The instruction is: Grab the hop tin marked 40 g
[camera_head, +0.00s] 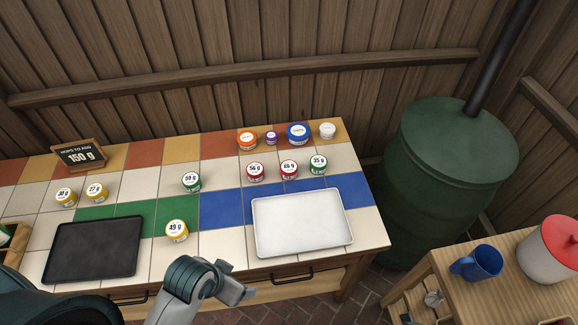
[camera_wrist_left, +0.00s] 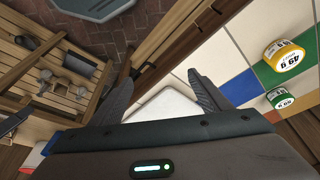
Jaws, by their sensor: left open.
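A yellow tin (camera_head: 177,230) near the tiled counter's front appears to read 49 g; it also shows in the left wrist view (camera_wrist_left: 283,55). A red tin (camera_head: 289,168) reads like 60 g, in small print. Other tins are a red one (camera_head: 255,172) like 56 g, a green one (camera_head: 318,164) like 35 g, a green one (camera_head: 191,181) like 59 g, and yellow ones like 38 g (camera_head: 66,197) and 27 g (camera_head: 97,192). I cannot clearly read 40 g on any. My left gripper (camera_head: 243,293) is open and empty at the counter's front edge, its fingers (camera_wrist_left: 163,93) apart.
A white tray (camera_head: 300,222) and a black tray (camera_head: 93,250) lie on the counter. Orange (camera_head: 247,140), purple (camera_head: 271,138), blue (camera_head: 298,133) and white (camera_head: 327,130) containers stand at the back. A sign (camera_head: 80,155) reads 150 g. A green barrel (camera_head: 440,165) stands right.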

